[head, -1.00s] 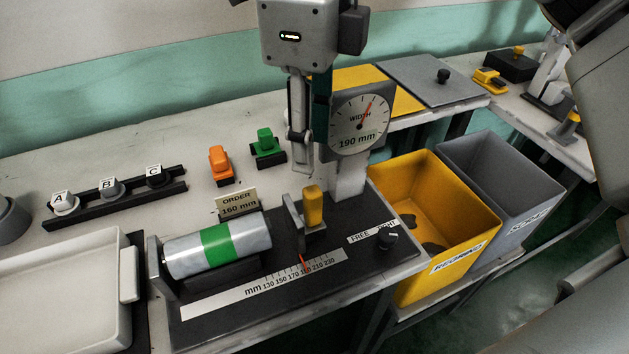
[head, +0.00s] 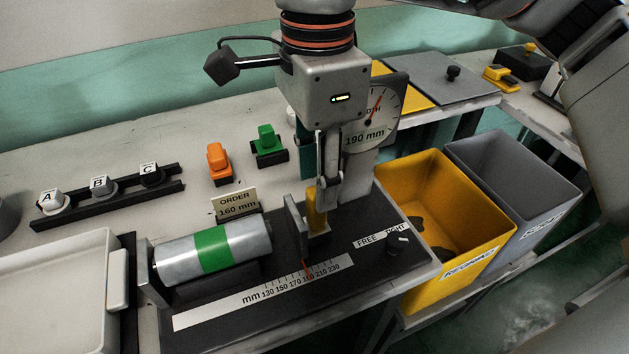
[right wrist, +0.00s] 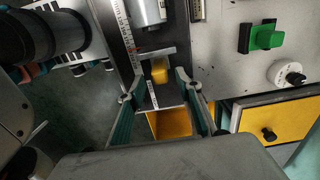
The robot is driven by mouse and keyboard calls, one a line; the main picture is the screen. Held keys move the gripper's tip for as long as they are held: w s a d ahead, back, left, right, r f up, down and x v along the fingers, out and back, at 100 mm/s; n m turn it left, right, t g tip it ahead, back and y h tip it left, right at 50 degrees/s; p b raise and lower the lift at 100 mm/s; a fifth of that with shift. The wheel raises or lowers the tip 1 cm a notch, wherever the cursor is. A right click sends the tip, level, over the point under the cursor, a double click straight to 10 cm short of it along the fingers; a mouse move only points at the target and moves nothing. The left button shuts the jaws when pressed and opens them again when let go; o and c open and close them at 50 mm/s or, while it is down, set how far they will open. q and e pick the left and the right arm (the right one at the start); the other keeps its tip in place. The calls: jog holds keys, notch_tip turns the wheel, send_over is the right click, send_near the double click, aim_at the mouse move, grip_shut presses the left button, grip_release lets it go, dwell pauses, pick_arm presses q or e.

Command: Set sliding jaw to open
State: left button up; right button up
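The sliding jaw (head: 294,222) is an upright grey plate with a yellow handle (head: 313,215) on the dark winder base. It stands a little right of a silver roll (head: 212,250) with a green band, with a small gap. Its red pointer is near 190 on the mm scale (head: 262,291). My right gripper (head: 328,208) points down at the handle and partly hides it. In the right wrist view its fingers (right wrist: 155,88) are spread wide, with the yellow handle (right wrist: 160,70) beyond and between them. I cannot tell whether they touch it. My left gripper is not identifiable.
The dial (head: 372,120) reads 190 mm; the order card (head: 235,205) says 160 mm. A black FREE/TIGHT knob (head: 397,244) is on the base. Yellow (head: 463,245) and grey (head: 540,215) bins stand right. Orange (head: 218,160) and green (head: 267,142) blocks are behind.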

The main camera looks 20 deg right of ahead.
jog(key=shift+f, duration=0.8)
